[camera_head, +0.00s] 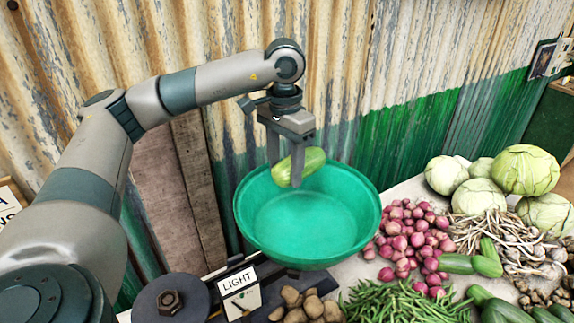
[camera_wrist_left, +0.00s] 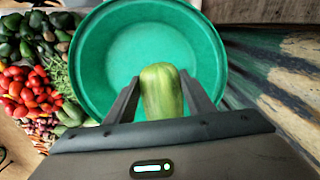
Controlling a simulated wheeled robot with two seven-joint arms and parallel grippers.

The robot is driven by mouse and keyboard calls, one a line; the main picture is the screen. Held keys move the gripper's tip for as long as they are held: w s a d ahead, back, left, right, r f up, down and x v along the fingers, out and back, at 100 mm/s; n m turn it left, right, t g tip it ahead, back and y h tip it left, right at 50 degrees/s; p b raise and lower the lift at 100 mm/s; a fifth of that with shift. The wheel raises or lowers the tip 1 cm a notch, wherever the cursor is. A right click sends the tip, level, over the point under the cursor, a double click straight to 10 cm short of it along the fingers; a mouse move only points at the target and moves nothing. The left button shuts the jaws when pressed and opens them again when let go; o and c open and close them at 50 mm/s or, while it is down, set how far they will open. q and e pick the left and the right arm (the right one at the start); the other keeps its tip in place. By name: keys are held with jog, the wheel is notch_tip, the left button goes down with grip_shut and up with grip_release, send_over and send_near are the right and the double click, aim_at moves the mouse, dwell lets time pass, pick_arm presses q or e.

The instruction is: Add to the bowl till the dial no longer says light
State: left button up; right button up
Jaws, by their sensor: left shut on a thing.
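The green bowl (camera_head: 262,238) stands beside the dial and looks empty inside. My left gripper (camera_head: 285,168) is shut on a pale green cucumber-like vegetable (camera_head: 308,162) and holds it above the back part of the bowl. In the left wrist view the vegetable (camera_wrist_left: 161,92) sits between the two fingers of the gripper (camera_wrist_left: 162,100), with the bowl (camera_wrist_left: 88,60) beneath it. The dial's sign (camera_head: 239,282) reads LIGHT. My right gripper is not in view.
Red onions (camera_head: 410,235), green beans (camera_head: 405,303), cucumbers (camera_head: 470,264) and brown potatoes (camera_head: 300,303) lie close around the bowl. Cabbages (camera_head: 525,170) stand at the back right. A dark round weight (camera_head: 170,298) is at front left. A corrugated wall (camera_head: 350,70) rises behind.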

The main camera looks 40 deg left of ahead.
pick_arm(q)
jog(key=shift+w+f, duration=0.3)
jog(key=shift+s+f+b, duration=0.2)
jog(key=shift+f+b, duration=0.35)
jog(key=shift+f, duration=0.4)
notch_tip(320, 180, down, 9)
jog(key=b, duration=0.5)
jog(key=shift+w+f, duration=0.1)
jog(key=shift+f+b, duration=0.65)
jog(key=shift+b, duration=0.2)
jog(key=shift+f, duration=0.15)
